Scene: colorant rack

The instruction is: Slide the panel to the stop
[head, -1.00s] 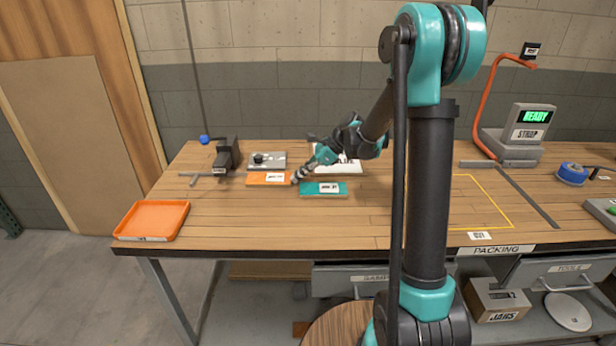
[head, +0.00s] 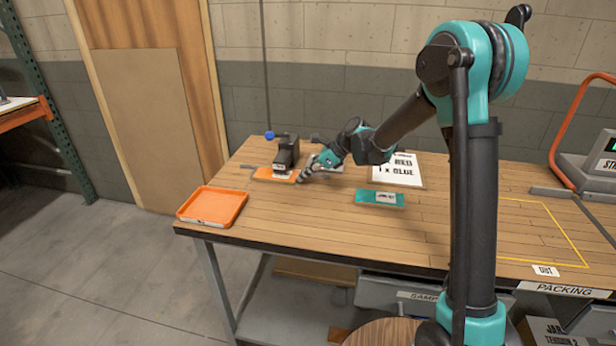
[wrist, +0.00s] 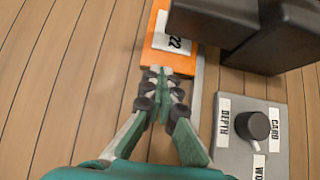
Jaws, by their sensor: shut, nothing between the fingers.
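The orange panel (head: 273,174) with a white label lies flat on the wooden table, partly in front of and beneath the black block-shaped device (head: 286,150). In the wrist view the panel (wrist: 153,62) runs away from me and the black device (wrist: 250,35) overhangs its right side. My gripper (head: 301,178) is shut and empty at the panel's right end. In the wrist view its fingertips (wrist: 163,73) are at the panel's near edge and appear to touch it. A thin grey bar (head: 250,166) lies left of the device; I cannot tell whether the panel touches it.
A grey plate with a black knob (wrist: 252,125) sits right of my fingers in the wrist view. A teal panel (head: 365,196), a white printed board (head: 398,174) and an orange tray (head: 211,206) are on the table. The table's front middle is clear.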

